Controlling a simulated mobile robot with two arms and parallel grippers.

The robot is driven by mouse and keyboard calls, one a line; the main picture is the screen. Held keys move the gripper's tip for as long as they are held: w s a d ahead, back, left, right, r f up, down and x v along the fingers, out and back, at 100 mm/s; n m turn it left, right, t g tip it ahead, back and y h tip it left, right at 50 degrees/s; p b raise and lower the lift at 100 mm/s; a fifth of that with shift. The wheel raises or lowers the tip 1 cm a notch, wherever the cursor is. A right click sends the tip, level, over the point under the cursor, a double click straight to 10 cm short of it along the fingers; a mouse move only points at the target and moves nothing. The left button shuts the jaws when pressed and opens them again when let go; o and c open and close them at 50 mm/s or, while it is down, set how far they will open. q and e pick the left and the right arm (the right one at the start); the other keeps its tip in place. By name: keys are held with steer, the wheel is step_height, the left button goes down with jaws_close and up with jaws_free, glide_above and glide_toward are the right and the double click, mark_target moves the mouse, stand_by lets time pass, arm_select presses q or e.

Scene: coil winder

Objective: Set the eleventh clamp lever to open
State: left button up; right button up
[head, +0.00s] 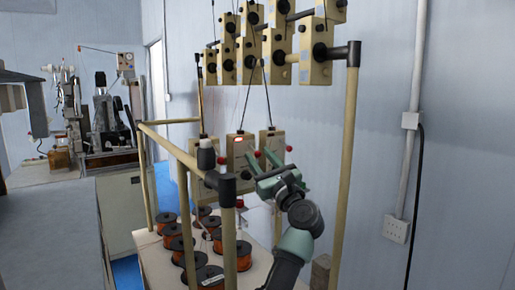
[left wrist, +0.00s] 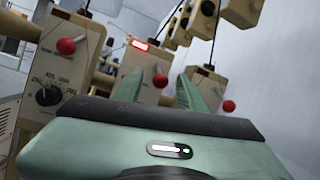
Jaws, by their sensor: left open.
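My left gripper (head: 260,160) is open, its two green fingers pointing at a row of cream tension boxes. In the left wrist view a red ball-ended lever (left wrist: 160,80) on the middle box (left wrist: 152,60) appears between the fingertips (left wrist: 158,78); I cannot tell whether they touch it. That box carries a lit red marker (left wrist: 139,44), which also shows in the head view (head: 238,138). Other red levers show on the left box (left wrist: 66,46) and the right box (left wrist: 228,106). No number is readable to identify the eleventh lever. My right gripper is out of view.
A tan frame post (head: 348,150) stands right of my arm, and a black-capped rail corner (head: 226,187) is just left. More boxes (head: 316,50) hang above. Orange wire spools (head: 175,235) stand on the shelf below. The wall side at right is open.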

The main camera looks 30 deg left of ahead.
arm_select(q)
steer(key=shift+x, duration=0.85)
jaws_close()
